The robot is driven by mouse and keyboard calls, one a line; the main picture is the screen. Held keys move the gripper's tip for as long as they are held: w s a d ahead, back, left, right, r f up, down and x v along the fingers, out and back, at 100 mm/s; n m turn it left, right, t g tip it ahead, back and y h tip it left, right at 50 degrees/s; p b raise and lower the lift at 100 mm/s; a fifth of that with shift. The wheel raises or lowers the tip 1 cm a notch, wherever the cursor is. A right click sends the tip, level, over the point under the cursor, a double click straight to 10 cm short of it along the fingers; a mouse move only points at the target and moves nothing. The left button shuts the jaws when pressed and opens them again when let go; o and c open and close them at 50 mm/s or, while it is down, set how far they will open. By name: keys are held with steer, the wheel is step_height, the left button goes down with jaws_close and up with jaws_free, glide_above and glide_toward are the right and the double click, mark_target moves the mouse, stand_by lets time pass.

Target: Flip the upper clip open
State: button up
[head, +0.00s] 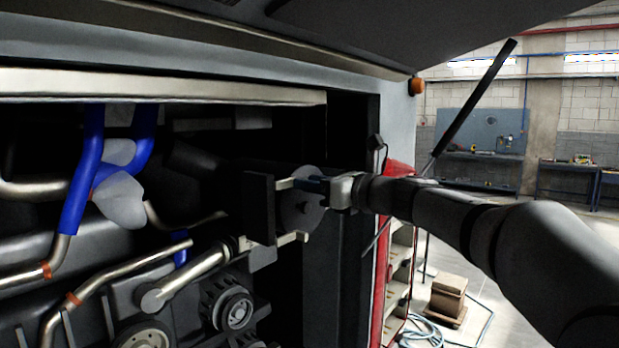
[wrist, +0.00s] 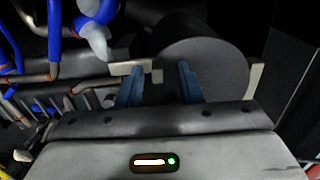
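A black housing with a round grey end (head: 300,210) stands at the right side of the engine bay. The upper clip (head: 285,184), a short pale bar, sticks out at its top; a similar lower clip (head: 290,239) sits below. My gripper (head: 308,184) reaches in from the right, its fingertips close to the upper clip. In the wrist view my blue fingers (wrist: 160,68) are apart in front of the grey round end (wrist: 210,62). A pale bar (wrist: 130,68) lies by the left fingertip; I cannot tell whether they touch. Another pale piece (wrist: 255,76) shows at right.
Blue hoses (head: 84,170) and metal pipes (head: 190,273) fill the bay to the left. A dark bay post (head: 345,260) stands just right of the housing. The raised hatch (head: 400,35) hangs above, with its strut (head: 472,105). A red cabinet (head: 397,290) stands outside.

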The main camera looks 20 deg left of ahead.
steer(key=shift+a, duration=0.2)
steer(key=shift+c, duration=0.3)
jaws_close()
steer(key=shift+t, duration=0.3)
